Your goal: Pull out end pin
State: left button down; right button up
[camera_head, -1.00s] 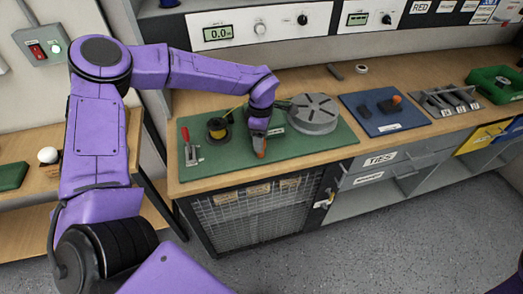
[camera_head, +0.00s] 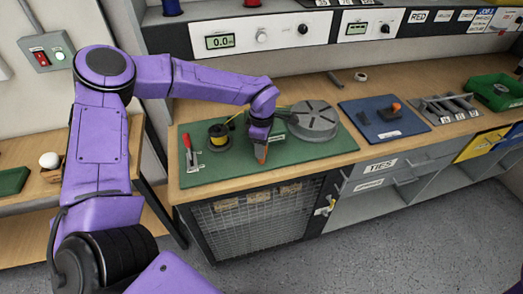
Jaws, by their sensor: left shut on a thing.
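My left gripper (camera_head: 261,152) is low over the front middle of a green board (camera_head: 215,172), fingers pointing down. An orange-brown bit shows at its tip. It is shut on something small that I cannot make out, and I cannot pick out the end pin. A black spool with yellow winding (camera_head: 219,134) stands just left of the gripper. A grey round slotted plate (camera_head: 314,120) stands to its right. A red-handled clamp (camera_head: 188,150) is at the board's left end. My right gripper is not in view.
A blue mat (camera_head: 400,131) with dark blocks and an orange piece lies to the right. Beyond it are a grey rack (camera_head: 447,112) and a green bin (camera_head: 500,95). A tape ring (camera_head: 361,76) lies at the back. Panels with displays stand behind the bench.

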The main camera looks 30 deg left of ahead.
pick_arm(q)
jog(key=shift+r+p, duration=2)
jog(key=shift+r, duration=0.15)
notch_tip(320, 180, up, 5)
jog(key=p, duration=0.5)
jog(key=shift+f, duration=0.1)
